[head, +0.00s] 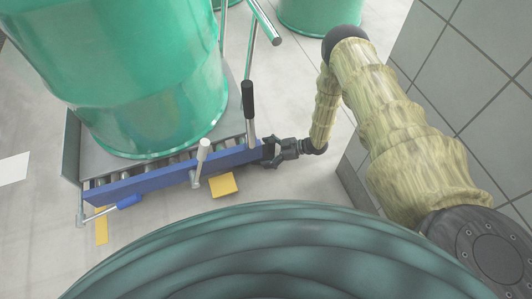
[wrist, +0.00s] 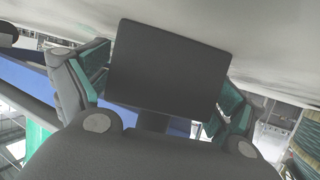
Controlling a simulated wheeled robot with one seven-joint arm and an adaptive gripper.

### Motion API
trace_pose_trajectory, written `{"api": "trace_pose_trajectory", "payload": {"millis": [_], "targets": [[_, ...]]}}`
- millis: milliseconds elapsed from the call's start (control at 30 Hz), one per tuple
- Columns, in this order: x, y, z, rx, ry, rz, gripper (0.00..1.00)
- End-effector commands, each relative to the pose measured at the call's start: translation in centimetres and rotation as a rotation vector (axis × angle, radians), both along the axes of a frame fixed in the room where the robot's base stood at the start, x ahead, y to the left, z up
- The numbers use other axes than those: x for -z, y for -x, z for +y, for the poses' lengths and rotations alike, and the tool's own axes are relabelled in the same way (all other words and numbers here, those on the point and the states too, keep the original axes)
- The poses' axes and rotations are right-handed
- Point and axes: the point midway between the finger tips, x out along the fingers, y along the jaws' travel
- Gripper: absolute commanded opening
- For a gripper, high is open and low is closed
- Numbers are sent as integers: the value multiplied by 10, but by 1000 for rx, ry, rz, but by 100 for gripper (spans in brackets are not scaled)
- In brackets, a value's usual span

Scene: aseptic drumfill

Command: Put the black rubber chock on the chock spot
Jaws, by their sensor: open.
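My gripper (head: 270,152) is at the right end of the blue rail of the roller conveyor, low and close to it. Its two fingers with teal pads stand apart in the wrist view (wrist: 165,85). A dark, flat-faced rectangular block (wrist: 167,65) with a short stem below shows between the fingers. It may be the black rubber chock, but I cannot tell for sure, nor whether the pads touch it. In the head view no separate chock can be made out. A yellow square (head: 223,185) lies on the floor in front of the rail; whether it is the chock spot is unclear.
A large green drum (head: 150,75) stands on the conveyor, with its blue rail (head: 160,178) in front. A black-handled lever (head: 248,105) and a white-handled lever (head: 203,150) rise beside the rail. A grey tiled wall (head: 470,75) stands right. Open floor lies left.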

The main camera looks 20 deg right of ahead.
Motion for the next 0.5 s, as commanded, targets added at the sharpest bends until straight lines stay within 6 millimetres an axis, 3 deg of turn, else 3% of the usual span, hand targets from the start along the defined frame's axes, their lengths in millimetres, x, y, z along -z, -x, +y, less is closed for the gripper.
{"api": "trace_pose_trajectory", "payload": {"millis": [167,500], "targets": [[-8,4,-11,1,1,0,94],[-27,20,-53,0,1,0,94]]}}
